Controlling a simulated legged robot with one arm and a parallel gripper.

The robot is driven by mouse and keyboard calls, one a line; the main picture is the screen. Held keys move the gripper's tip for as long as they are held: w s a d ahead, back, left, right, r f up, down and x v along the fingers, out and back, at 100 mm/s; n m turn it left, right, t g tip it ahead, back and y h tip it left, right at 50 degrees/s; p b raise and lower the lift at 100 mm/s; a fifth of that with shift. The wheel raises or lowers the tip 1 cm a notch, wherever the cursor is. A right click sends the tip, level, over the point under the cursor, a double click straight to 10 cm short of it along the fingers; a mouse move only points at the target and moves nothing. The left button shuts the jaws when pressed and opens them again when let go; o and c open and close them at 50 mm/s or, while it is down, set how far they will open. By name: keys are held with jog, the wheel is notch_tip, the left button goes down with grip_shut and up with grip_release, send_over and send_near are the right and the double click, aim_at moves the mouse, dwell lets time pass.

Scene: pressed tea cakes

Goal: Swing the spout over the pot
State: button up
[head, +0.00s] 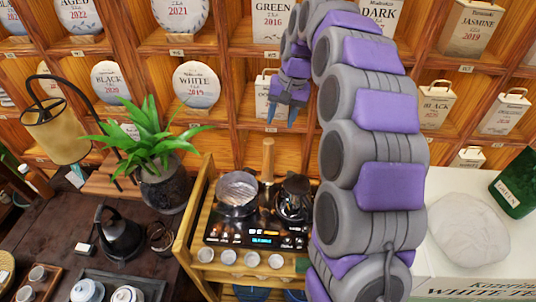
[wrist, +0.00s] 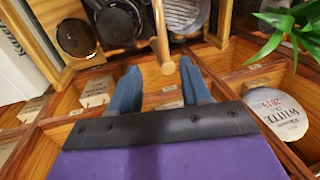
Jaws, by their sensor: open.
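A silver pot (head: 237,190) sits on the left side of a black hob (head: 255,236), and part of it shows in the wrist view (wrist: 184,12). A dark vessel (head: 293,197) stands on the hob's right side. An upright wooden post (head: 268,160) rises behind and between them; in the wrist view the post (wrist: 163,52) has a short side peg and points between my fingers. I cannot clearly make out a spout. My gripper (head: 281,117) is open and empty, above and behind the hob, with its fingers (wrist: 158,80) apart from the post.
A potted plant (head: 160,165) is left of the hob, beside a black kettle (head: 118,235). A white box (head: 480,275) is at right. My arm hides part of the right side.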

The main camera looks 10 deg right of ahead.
jog(key=w, duration=0.1)
jog(key=b, duration=0.1)
send_near(267, 158)
jog(key=f, duration=0.2)
jog(key=a+f+b, duration=0.1)
jog(key=f, duration=0.4)
jog(key=shift+w+a+f+b, duration=0.2)
jog(key=shift+f+b, duration=0.1)
jog(key=shift+b, duration=0.1)
jog(key=shift+a+f, duration=0.35)
jog(key=shift+f, duration=0.15)
jog(key=shift+d, duration=0.1)
jog(key=shift+d, duration=0.1)
jog(key=shift+c, duration=0.3)
jog(key=shift+d, duration=0.1)
jog(key=shift+c, duration=0.8)
grip_shut()
